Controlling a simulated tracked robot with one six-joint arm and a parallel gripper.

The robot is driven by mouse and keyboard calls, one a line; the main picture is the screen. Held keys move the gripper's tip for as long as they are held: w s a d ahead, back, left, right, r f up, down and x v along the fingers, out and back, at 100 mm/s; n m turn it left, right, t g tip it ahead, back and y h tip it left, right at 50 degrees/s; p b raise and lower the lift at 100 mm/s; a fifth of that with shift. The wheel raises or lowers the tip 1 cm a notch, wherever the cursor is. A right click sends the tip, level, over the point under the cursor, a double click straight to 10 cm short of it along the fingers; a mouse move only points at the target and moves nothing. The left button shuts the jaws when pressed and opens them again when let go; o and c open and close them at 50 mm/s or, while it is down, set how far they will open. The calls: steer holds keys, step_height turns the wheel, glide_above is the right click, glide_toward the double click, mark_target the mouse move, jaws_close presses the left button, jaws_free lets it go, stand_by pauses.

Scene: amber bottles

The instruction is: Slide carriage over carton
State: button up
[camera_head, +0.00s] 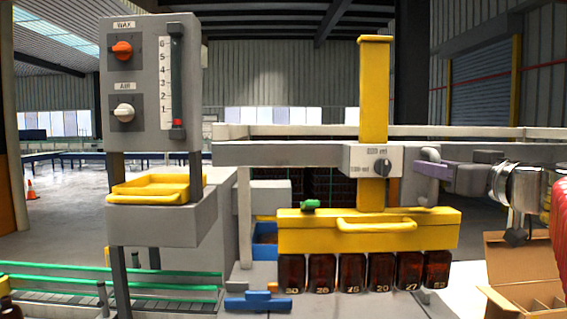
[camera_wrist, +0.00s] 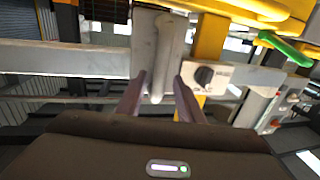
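The carriage is a grey block (camera_head: 361,160) with a knob, on a yellow column (camera_head: 374,90) on the grey rail. Below it, a yellow head (camera_head: 368,230) hangs over a row of amber bottles (camera_head: 352,272). A grey handle (camera_head: 428,168) juts from the carriage's right side; it also shows in the wrist view (camera_wrist: 165,55). The open cardboard carton (camera_head: 530,285) stands lower right, right of the head. My gripper (camera_head: 440,172) is at the handle. In the wrist view, its two fingers (camera_wrist: 161,76) are apart, one each side of the handle, with no clear contact.
The rail (camera_head: 280,153) runs across the frame. A control panel (camera_head: 150,85) with a yellow tray (camera_head: 150,188) stands left. A green-edged conveyor (camera_head: 100,285) lies lower left. A blue piece (camera_head: 258,301) lies near the bottles. Red material (camera_head: 560,230) edges in at right.

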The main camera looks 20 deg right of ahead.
steer(key=shift+w, duration=0.5)
steer(key=shift+s+d, duration=0.1)
jaws_close()
stand_by(0.3)
